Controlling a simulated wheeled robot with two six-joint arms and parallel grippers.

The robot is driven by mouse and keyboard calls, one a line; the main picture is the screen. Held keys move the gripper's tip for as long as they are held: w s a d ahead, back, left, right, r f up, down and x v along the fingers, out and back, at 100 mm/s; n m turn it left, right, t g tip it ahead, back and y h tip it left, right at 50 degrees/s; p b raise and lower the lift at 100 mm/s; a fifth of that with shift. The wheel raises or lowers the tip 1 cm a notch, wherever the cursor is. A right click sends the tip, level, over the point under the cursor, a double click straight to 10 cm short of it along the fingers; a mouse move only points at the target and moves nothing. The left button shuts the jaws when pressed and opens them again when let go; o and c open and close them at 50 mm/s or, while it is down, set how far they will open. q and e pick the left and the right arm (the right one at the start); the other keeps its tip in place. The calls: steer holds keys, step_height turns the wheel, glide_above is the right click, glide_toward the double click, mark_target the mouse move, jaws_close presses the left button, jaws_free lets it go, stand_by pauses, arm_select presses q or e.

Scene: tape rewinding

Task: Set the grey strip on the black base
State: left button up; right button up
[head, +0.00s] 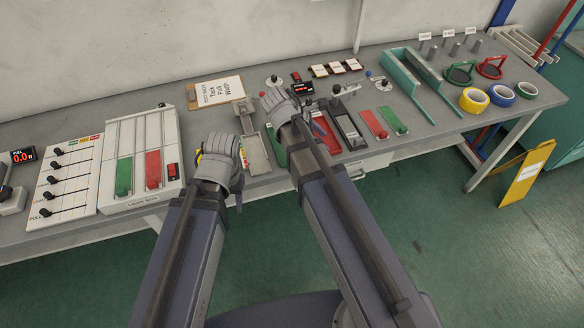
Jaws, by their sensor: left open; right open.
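A long black base (353,137) lies on the bench just right of my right gripper, beside a red strip. A light grey strip-like piece (257,157) lies between my two grippers; I cannot tell for certain that it is the grey strip. My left gripper (220,160), a grey glove-like hand, is open and low over the bench left of that piece. My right gripper (279,103) is open, above the bench between the grey piece and the black base. The hand and forearm hide part of the bench beneath. Neither gripper visibly holds anything.
A panel with green and red strips (146,160) and a slider board (66,180) stand left. A clipboard (216,92) lies behind. Red (374,123) and green (393,119) strips, a teal frame (430,102) and tape rolls (473,100) are right. The front right edge is clear.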

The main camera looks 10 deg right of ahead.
steer(key=s+a+f+m+y, duration=0.2)
steer(key=s+a+m+y, duration=0.1)
steer(key=s+a+m, duration=0.3)
steer(key=s+a+f+m+g+y, duration=0.1)
steer(key=s+a+m, duration=0.4)
steer(key=a, duration=0.6)
steer(key=shift+s+f+m+y, duration=0.4)
steer(key=shift+s+f+y, duration=0.15)
steer(key=shift+s+y, duration=0.5)
